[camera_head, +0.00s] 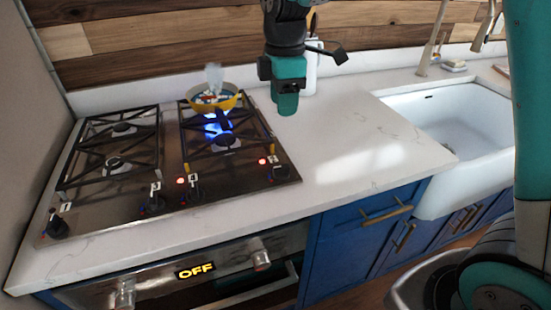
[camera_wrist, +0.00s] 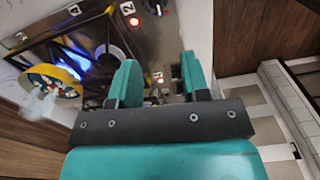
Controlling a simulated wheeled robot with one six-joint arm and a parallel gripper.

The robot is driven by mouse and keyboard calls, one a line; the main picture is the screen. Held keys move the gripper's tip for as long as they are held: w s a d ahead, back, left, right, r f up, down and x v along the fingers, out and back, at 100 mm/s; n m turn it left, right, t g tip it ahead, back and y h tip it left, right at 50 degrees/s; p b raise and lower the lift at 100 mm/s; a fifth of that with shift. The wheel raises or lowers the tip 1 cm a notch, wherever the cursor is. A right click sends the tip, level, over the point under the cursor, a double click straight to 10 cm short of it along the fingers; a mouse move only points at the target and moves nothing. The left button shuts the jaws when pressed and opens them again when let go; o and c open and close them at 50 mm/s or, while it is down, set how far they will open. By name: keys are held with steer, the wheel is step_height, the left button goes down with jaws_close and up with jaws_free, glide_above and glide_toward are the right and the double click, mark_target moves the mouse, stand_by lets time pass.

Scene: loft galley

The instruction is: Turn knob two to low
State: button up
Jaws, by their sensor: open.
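The gas cooktop (camera_head: 100,205) has numbered knobs along its front edge. A blue flame (camera_head: 215,127) burns at the back right, under a yellow pan (camera_head: 213,103). My gripper (camera_head: 287,104) is above the counter, behind and right of the cooktop, apart from the knobs. In the wrist view its two teal fingers (camera_wrist: 160,85) are open with nothing held.
A pale vapour (camera_head: 214,76) rises from the pan. A white container (camera_head: 311,67) stands behind my gripper. The counter (camera_head: 350,150) between cooktop and sink is clear. The white sink (camera_head: 450,120) is at right. The oven display (camera_head: 196,270) below reads OFF.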

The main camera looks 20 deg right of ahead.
mark_target(282, 166)
steer(key=f+p, duration=0.2)
steer(key=f, duration=1.5)
steer(key=shift+w+f, duration=0.2)
jaws_close()
